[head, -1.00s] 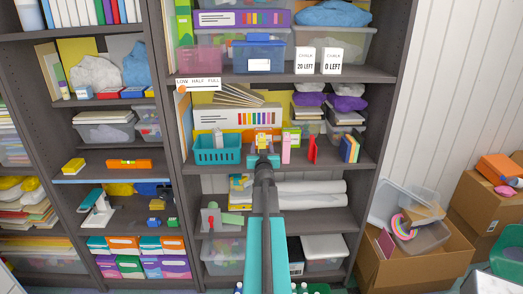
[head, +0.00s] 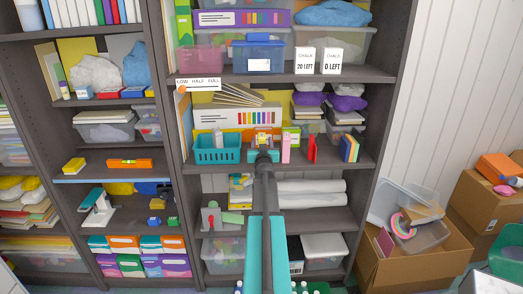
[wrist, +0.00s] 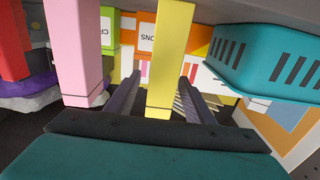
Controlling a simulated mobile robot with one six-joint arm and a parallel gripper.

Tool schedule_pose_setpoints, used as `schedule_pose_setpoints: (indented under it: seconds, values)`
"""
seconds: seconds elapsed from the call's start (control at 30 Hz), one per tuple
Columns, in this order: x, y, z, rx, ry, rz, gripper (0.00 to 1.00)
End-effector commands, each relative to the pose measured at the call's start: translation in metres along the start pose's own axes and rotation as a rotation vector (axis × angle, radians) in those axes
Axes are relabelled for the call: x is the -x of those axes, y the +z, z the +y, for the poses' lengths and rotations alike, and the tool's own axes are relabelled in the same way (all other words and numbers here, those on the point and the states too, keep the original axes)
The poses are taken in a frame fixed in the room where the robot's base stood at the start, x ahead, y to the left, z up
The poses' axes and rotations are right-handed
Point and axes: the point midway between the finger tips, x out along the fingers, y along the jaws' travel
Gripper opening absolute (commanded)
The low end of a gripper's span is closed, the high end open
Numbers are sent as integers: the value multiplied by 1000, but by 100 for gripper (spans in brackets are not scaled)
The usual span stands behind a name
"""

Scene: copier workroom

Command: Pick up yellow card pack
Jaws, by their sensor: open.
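The yellow card pack (wrist: 170,55) stands upright in the middle of the wrist view, which looks upside down. My gripper (wrist: 162,75) is open, with one finger on each side of the yellow pack and visible gaps beside it. In the head view my gripper (head: 263,142) is at the middle shelf, and it mostly covers the yellow pack (head: 263,135). The pack's far side is hidden.
A teal basket (head: 217,155) stands left of the pack, and a pink pack (head: 286,148) stands close on its right. A red pack (head: 312,149) is further right. A shelf board (head: 330,83) is above. A white box (head: 225,117) is behind.

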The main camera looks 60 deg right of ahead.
Motion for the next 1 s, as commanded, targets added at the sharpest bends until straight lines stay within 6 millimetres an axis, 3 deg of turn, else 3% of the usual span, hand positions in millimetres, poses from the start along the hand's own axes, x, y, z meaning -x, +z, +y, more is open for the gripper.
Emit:
schedule_pose_setpoints:
  seconds: [0.17, 0.47, 1.0]
  values:
    - [0, 0, 0, 0, 0, 0, 48]
    - [0, 0, 0, 0, 0, 0, 1]
    - [0, -13, -1, 0, -1, 2, 0]
